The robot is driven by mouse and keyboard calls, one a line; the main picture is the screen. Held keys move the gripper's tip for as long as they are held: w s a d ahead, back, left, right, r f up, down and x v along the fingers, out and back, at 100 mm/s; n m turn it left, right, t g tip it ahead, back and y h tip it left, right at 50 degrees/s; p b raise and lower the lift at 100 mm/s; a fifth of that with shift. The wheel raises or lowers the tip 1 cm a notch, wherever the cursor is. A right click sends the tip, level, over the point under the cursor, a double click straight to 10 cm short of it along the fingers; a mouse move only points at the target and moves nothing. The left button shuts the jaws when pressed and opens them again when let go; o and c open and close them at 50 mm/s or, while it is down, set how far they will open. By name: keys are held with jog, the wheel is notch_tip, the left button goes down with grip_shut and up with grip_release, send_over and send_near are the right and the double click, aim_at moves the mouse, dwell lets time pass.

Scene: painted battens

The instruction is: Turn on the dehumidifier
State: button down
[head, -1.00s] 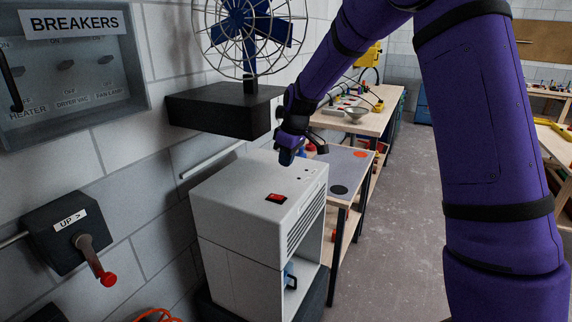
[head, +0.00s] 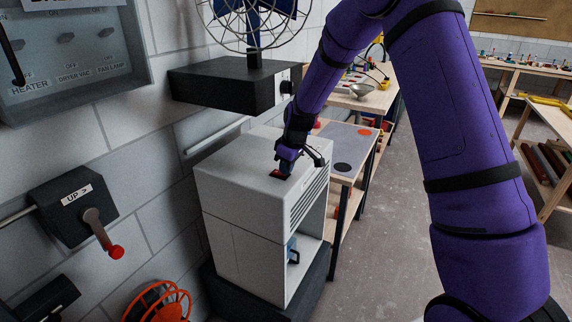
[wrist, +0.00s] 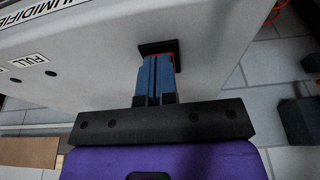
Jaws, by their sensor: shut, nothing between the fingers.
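The dehumidifier (head: 240,185) is a white box with side vents and an open lower front bay, standing on a dark base against the wall. It also fills much of the wrist view (wrist: 120,50), with part of a "HUMIDIFIER" label at the upper left. Its red rocker switch (head: 277,174) in a black frame is on the top, mostly hidden by my gripper (head: 286,165). In the wrist view the switch frame (wrist: 158,47) shows just beyond my shut blue fingers (wrist: 155,62), with a sliver of red beside them. The fingertips are at the switch; I cannot tell whether they press it.
A black shelf (head: 225,90) with a caged fan is just above and behind the dehumidifier. A crank box (head: 72,205) and an orange reel (head: 160,300) are at the left. A workbench (head: 350,140) stands behind.

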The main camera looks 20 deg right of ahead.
jog(key=shift+s+d+f, duration=0.1)
jog(key=shift+f, duration=0.25)
jog(key=shift+r, duration=0.15)
jog(key=shift+r, duration=0.7)
jog(key=shift+r, duration=0.1)
jog(key=shift+r, duration=0.35)
jog(key=s+d+v, duration=0.1)
jog(key=v, duration=1.2)
jog(key=shift+s+f, duration=0.25)
jog(key=shift+f, duration=0.05)
jog(key=shift+d, duration=0.15)
